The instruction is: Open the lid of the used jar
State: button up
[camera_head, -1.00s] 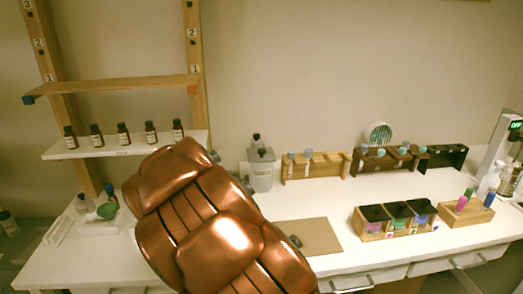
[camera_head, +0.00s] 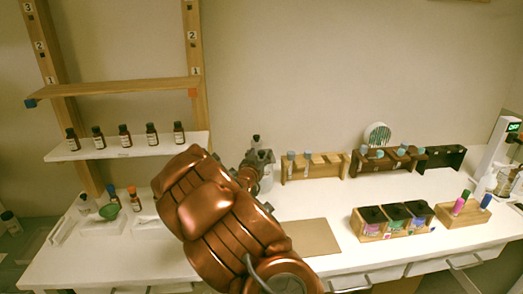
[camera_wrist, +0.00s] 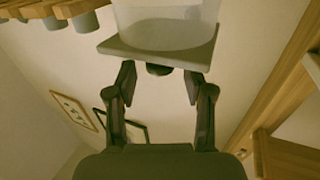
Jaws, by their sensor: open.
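A pale translucent jar (camera_head: 266,180) with a grey lid stands at the back of the table, partly hidden by my arm. No label saying which jar it is can be read. In the wrist view the jar (camera_wrist: 166,15) appears upside down at the top, with its flat grey square lid (camera_wrist: 160,50) and a small dark knob (camera_wrist: 158,69). My gripper (camera_wrist: 160,78) is open, its two fingers on either side of the knob and close to the lid. Nothing is gripped. In the head view my gripper (camera_head: 252,170) is beside the jar.
Wooden racks (camera_head: 315,172) with pale-topped items stand right of the jar. A wooden holder (camera_head: 372,237) with dark-lidded boxes is front right, beside a block with two bottles. A shelf (camera_head: 130,146) of brown bottles is at left. A tan board (camera_head: 305,238) lies in front.

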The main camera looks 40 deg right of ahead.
jog(key=shift+p+x, duration=0.3)
jog(key=shift+x, duration=0.85)
jog(key=shift+c, duration=0.4)
grip_shut()
